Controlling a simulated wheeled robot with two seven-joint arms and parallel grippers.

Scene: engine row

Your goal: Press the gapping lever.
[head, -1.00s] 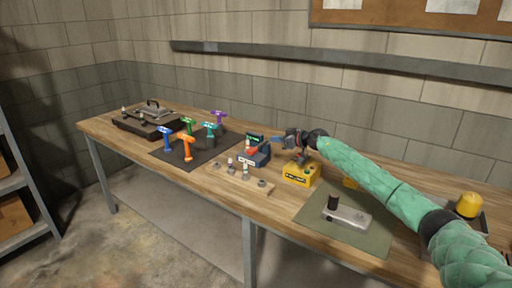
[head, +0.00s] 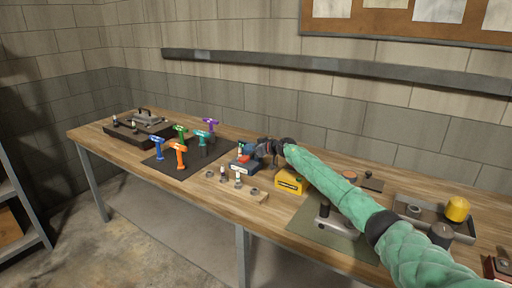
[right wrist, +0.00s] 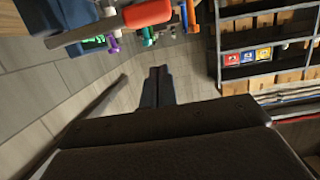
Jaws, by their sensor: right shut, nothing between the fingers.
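The gapping device (head: 242,167) is a small dark blue unit with a light label and a green display, standing mid-bench in the head view. Its red lever (head: 244,158) shows on top, partly hidden by my right gripper. My right gripper (head: 255,150) is shut and empty, above and close beside the device; I cannot tell whether it touches the lever. In the right wrist view the shut fingertips (right wrist: 158,72) point past a large red-orange bar (right wrist: 148,12), apparently the lever, near the top edge. The green display (right wrist: 93,42) shows there too. My left gripper is not in view.
A wooden holder with spark plugs (head: 226,184) is in front of the device. A yellow box (head: 291,181) stands to its right. Colored T-handle tools (head: 180,155) stand on a dark mat to the left. A grey tray (head: 408,207) with a yellow cylinder (head: 457,209) is at right.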

